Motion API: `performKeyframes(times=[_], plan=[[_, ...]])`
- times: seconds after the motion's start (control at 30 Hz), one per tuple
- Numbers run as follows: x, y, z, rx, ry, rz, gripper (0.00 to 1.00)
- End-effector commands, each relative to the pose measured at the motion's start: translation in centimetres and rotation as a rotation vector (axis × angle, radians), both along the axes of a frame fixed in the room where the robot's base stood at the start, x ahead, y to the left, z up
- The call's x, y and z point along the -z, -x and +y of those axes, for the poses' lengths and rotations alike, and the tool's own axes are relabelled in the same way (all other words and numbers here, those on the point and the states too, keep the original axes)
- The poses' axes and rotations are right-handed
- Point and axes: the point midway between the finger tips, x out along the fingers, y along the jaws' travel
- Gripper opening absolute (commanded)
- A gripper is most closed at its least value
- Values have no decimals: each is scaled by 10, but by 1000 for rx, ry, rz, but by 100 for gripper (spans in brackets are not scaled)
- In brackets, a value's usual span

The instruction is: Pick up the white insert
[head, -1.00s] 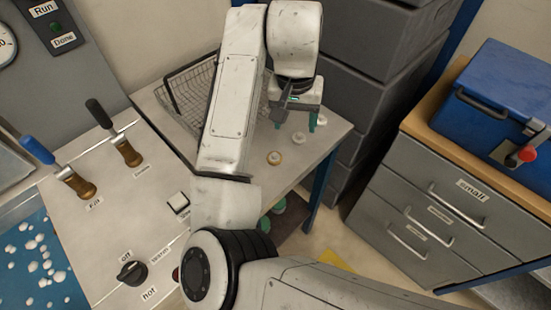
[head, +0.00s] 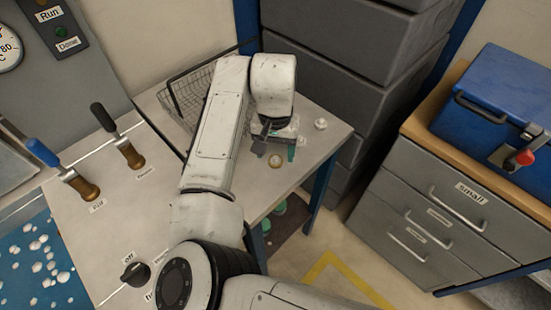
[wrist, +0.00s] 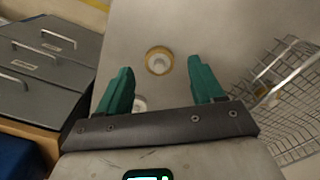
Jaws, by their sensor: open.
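A small round piece with a white middle and a brass-coloured rim (head: 275,162) lies on the grey table. In the wrist view the same piece (wrist: 158,61) shows ahead, between the lines of my two teal fingers. A plain white round piece (head: 301,141) lies just beyond my gripper and another (head: 320,124) lies farther right. In the wrist view one white piece (wrist: 139,102) is partly hidden by the left finger and the palm. I cannot tell for sure which one is the white insert. My gripper (wrist: 160,68) is open and empty above the table.
A wire basket (head: 190,98) stands on the table's left side, near my arm. Grey stacked crates (head: 335,75) rise behind the table. A drawer cabinet (head: 430,215) with a blue box (head: 495,105) stands right.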

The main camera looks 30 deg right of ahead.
Motion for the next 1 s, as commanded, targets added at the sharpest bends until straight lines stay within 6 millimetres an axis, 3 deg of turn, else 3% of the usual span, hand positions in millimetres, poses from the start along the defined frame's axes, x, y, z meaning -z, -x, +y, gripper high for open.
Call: performKeyframes(times=[0.17, 0.43, 1.0], plan=[[18, 0, 0, -1, 0, 0, 67], [21, 0, 0, 0, 1, -1, 66], [20, 0, 0, 0, 1, -1, 12]])
